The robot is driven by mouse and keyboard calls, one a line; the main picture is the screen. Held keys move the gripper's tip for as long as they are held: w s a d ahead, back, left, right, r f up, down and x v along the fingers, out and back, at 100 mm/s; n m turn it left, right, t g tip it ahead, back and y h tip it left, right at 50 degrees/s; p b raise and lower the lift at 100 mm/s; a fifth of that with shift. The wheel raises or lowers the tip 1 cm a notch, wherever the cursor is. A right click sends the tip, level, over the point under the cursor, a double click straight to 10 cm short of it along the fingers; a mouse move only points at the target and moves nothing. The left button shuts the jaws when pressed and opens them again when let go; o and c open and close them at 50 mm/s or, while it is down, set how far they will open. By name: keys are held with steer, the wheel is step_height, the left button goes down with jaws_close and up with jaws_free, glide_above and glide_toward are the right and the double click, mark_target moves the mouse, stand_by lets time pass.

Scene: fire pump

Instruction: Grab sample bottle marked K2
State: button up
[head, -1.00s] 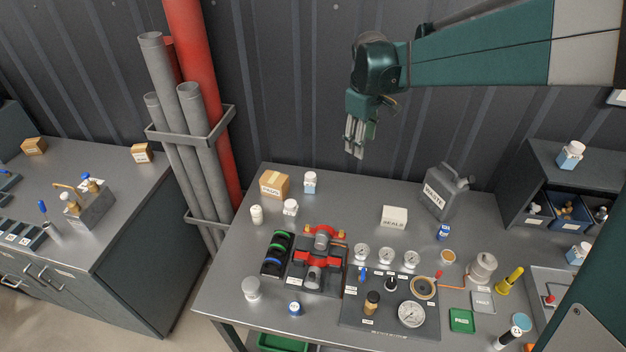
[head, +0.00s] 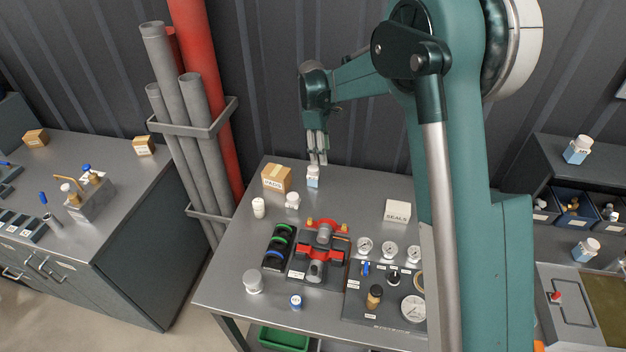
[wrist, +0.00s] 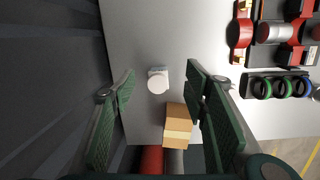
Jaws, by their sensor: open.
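A small bottle with a white cap and a blue-and-white body (head: 313,178) stands upright at the back of the table, just right of the cardboard box. Its label is too small to read, so I cannot tell whether it is K2. My gripper (head: 318,162) is open and points down just above this bottle in the head view. In the wrist view my gripper (wrist: 160,84) has its green fingers spread wide, with the white cap of the bottle (wrist: 158,82) showing between them. The fingers do not visibly touch it. Similar blue-and-white bottles stand on the right shelf (head: 578,150) and below it (head: 586,250).
A cardboard box (head: 276,179) stands close to the left of the bottle. Two white containers (head: 292,201) (head: 259,208) are in front. A red pump (head: 320,258), a black rack with rings (head: 277,247) and a SEALS box (head: 397,211) stand further off. The dark wall is behind.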

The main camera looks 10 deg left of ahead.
steer(key=n, duration=0.2)
glide_above(313, 175)
steer(key=w+a, duration=0.2)
steer(key=shift+g, duration=0.3)
steer(key=f, duration=0.6)
steer(key=shift+d+f, duration=0.2)
steer(key=shift+f, duration=0.1)
steer(key=shift+f, duration=0.1)
steer(key=shift+d+f, duration=0.2)
steer(key=shift+f, duration=1)
steer(key=shift+f, duration=0.1)
steer(key=shift+d+f, duration=0.2)
steer(key=shift+f, duration=1.05)
steer(key=shift+d+f, duration=0.2)
steer(key=shift+f, duration=1.05)
steer(key=c, duration=1)
